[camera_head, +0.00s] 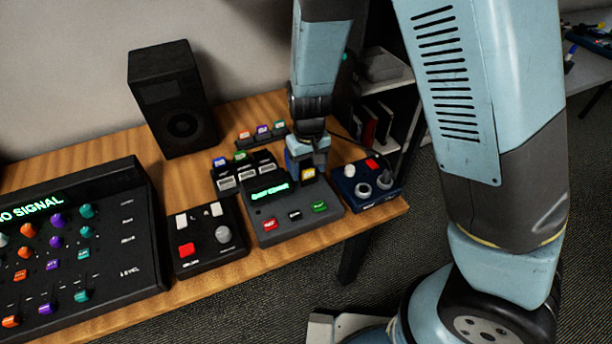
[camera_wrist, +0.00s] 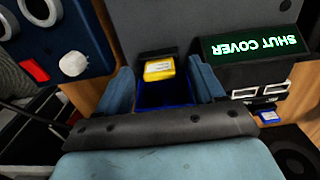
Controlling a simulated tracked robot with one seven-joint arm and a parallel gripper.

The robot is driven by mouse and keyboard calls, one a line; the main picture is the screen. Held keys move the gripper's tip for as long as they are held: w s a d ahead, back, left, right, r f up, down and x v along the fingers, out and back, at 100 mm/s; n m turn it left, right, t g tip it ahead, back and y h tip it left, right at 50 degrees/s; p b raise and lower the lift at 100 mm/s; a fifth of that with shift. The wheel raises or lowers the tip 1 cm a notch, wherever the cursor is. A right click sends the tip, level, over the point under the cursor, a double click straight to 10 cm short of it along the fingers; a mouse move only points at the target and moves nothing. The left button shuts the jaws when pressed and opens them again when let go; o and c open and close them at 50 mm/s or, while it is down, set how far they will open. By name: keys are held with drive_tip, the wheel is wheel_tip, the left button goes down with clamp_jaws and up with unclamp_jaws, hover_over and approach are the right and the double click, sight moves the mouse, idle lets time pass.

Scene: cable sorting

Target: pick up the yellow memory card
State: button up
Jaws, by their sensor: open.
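The yellow memory card (camera_wrist: 159,69) has a pale label and stands at the edge of a blue-lined recess (camera_wrist: 165,95) in the grey device. In the head view the card (camera_head: 309,174) shows just below my gripper (camera_head: 305,158), partly hidden by it. In the wrist view my gripper (camera_wrist: 165,80) is open, with one blue finger on each side of the recess. The card lies between the finger lines, with gaps on both sides. I cannot tell how far the fingertips are above the device.
The device's green-lit display (camera_head: 270,193) reads "SHUT COVER". A dark blue knob box (camera_head: 366,187) stands close on the right. A black box (camera_head: 205,240), a mixer (camera_head: 85,240) and a speaker (camera_head: 172,100) stand leftward. A card rack (camera_head: 263,135) is behind.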

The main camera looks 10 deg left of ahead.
drive_tip(key=shift+f, duration=0.5)
drive_tip(key=shift+c, duration=0.3)
drive_tip(key=c, duration=1.1)
